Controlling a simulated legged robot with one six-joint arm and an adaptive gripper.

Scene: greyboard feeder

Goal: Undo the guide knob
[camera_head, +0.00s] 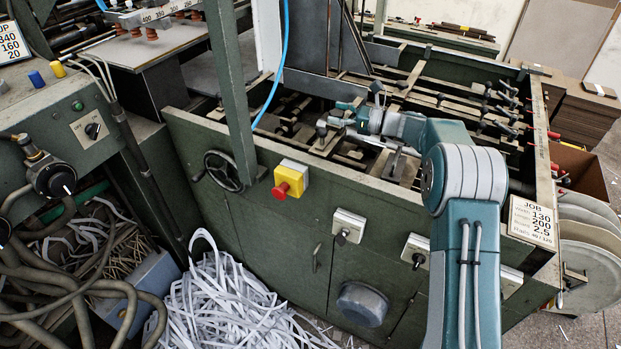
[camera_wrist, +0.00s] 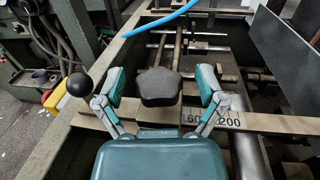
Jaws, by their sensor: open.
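In the wrist view a black lobed knob (camera_wrist: 160,87), which looks like the guide knob, stands between my gripper's two teal fingers. My gripper (camera_wrist: 162,84) is open, with a finger on either side of the knob and a visible gap to each. In the camera_head view my gripper (camera_head: 339,114) is over the near side of the green feeder frame (camera_head: 290,160). Small dark knobs are near it there, but I cannot tell which one is between the fingers.
A black ball handle (camera_wrist: 80,84) is close to the left finger. A rail marked with numbers (camera_wrist: 232,121) crosses below the gripper. A blue hose (camera_wrist: 160,19) arches beyond. A red stop button on a yellow box (camera_head: 290,180), a handwheel (camera_head: 223,171) and a green post (camera_head: 232,90) are at the left.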

